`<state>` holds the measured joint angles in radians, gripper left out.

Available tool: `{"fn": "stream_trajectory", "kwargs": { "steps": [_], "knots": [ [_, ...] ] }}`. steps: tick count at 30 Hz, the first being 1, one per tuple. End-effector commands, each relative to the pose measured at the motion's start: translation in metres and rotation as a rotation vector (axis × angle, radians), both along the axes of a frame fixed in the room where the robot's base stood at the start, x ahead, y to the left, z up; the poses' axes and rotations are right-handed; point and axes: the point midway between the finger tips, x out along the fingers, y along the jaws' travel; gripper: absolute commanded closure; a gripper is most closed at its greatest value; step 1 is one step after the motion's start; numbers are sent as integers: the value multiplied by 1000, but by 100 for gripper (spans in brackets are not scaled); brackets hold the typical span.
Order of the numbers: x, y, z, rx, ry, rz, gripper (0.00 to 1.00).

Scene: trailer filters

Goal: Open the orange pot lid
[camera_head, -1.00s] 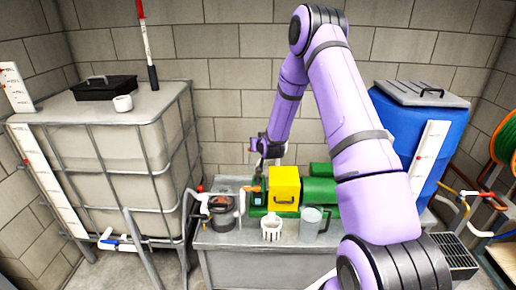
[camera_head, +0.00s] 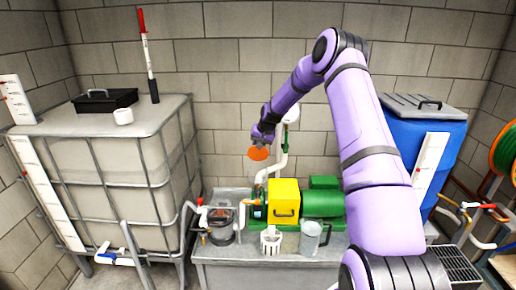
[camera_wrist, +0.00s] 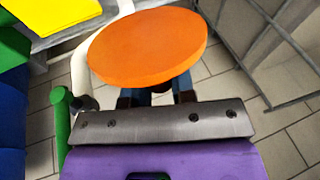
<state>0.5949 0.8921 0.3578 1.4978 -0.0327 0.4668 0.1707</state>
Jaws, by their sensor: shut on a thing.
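The orange lid (camera_head: 258,154) is a round flat disc, held in the air above the bench, clear of everything below. My gripper (camera_head: 260,142) is shut on it from above. In the wrist view the orange lid (camera_wrist: 148,45) fills the space ahead of the gripper (camera_wrist: 158,97), whose dark fingertips are partly hidden behind it. A clear pot (camera_head: 221,228) stands low at the left end of the bench; its top looks open, with dark and reddish contents inside. I cannot tell its inside clearly.
A yellow box (camera_head: 285,196) and green motor (camera_head: 322,204) stand on the grey bench (camera_head: 230,270), with a white basket (camera_head: 270,241) and clear jug (camera_head: 311,238) in front. A white pipe (camera_head: 278,165) rises behind. A caged tank (camera_head: 110,150) stands left, a blue barrel (camera_head: 440,160) right.

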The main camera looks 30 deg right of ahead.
Motion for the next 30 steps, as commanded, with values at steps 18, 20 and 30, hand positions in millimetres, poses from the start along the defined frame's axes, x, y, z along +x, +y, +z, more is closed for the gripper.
{"fn": "stream_trajectory", "kwargs": {
  "steps": [18, 20, 30],
  "knots": [
    [12, -8, -5, 113, 169, 1, 100],
    [12, -9, -5, 114, 170, 0, 100],
    [12, -8, -6, 114, 170, 0, 65]
  ]
}}
